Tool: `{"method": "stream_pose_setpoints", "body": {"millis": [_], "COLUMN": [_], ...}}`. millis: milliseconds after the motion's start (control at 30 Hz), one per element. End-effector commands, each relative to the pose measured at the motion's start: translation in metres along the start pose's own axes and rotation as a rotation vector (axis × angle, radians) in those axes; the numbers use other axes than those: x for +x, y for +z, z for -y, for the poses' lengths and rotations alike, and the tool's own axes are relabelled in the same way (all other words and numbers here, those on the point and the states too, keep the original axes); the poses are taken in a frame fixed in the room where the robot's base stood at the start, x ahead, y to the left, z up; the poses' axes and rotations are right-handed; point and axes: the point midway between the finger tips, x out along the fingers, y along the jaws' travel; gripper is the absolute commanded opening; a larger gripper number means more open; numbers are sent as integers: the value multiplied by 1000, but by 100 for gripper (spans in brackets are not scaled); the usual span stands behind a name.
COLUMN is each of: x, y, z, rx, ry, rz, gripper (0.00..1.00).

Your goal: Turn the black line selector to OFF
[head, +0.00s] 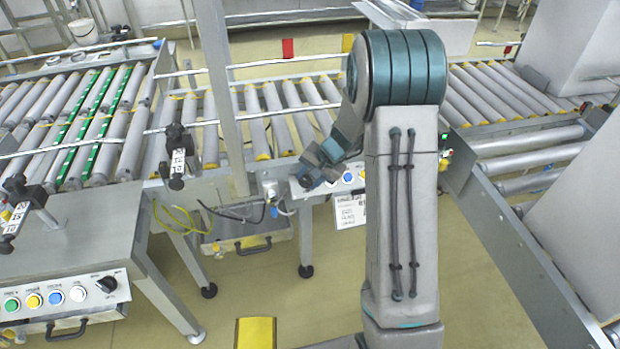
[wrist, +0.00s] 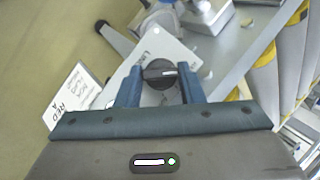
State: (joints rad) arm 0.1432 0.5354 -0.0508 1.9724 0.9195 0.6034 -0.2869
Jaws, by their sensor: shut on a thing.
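The black line selector (wrist: 158,73) is a round knob with a raised grip and a pale mark, on a light panel (wrist: 176,56) with partly readable lettering. In the wrist view the pale mark lies roughly level, towards the right. My gripper (wrist: 160,84) has its two blue fingers on either side of the knob, shut on it. In the head view my gripper (head: 318,170) is at the panel below the middle conveyor, and my arm and gripper hide the selector. The OFF marking cannot be read.
A white card (wrist: 76,101) hangs beside the panel. Blue and white buttons (head: 347,177) show near my gripper. Another panel at the front left has coloured buttons and its own black selector (head: 106,284). Roller conveyors (head: 290,110) run behind; a metal frame (head: 530,255) stands right.

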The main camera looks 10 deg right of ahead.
Motion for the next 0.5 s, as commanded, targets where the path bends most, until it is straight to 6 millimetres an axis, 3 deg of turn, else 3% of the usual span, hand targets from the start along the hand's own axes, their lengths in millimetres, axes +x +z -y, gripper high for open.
{"method": "stream_pose_setpoints", "body": {"millis": [500], "x": [6], "y": [0], "z": [-7], "rx": [296], "ry": [-187], "rz": [-2], "gripper": [12]}}
